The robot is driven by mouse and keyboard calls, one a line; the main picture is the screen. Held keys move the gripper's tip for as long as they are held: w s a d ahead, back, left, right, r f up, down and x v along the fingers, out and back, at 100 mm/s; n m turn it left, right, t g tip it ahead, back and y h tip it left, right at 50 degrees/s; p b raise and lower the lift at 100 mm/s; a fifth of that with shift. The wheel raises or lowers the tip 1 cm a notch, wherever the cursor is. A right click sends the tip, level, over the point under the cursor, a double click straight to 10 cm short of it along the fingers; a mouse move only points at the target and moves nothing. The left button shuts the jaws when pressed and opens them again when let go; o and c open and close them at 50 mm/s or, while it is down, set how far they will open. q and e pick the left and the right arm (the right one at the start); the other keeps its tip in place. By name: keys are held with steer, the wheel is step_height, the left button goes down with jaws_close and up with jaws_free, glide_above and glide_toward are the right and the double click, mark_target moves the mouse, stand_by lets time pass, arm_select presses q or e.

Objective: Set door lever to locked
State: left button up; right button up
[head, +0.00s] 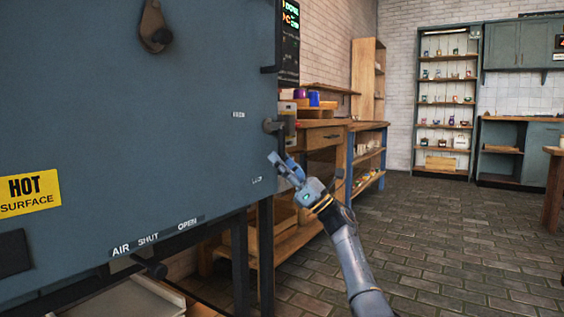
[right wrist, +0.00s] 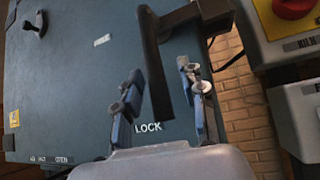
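The kiln door (head: 130,110) is a large blue-grey panel at the left of the head view. Its dark lever (head: 270,126) sits at the right edge of the door. In the right wrist view the lever (right wrist: 154,70) has a bar that hangs down between my fingers, its lower end near the white LOCK label (right wrist: 148,127). My right gripper (head: 281,160) is just below the lever in the head view. In the right wrist view the right gripper (right wrist: 162,88) is open, with a gap between the bar and each finger. My left gripper is out of view.
A control box with a red button (right wrist: 293,7) stands close to the right of the lever. A wooden workbench (head: 325,138) lies behind it. A yellow HOT SURFACE sign (head: 28,193) is on the kiln. The brick floor (head: 450,230) at right is clear.

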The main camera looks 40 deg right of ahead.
steer(key=shift+s, duration=0.1)
steer(key=v, duration=1.2)
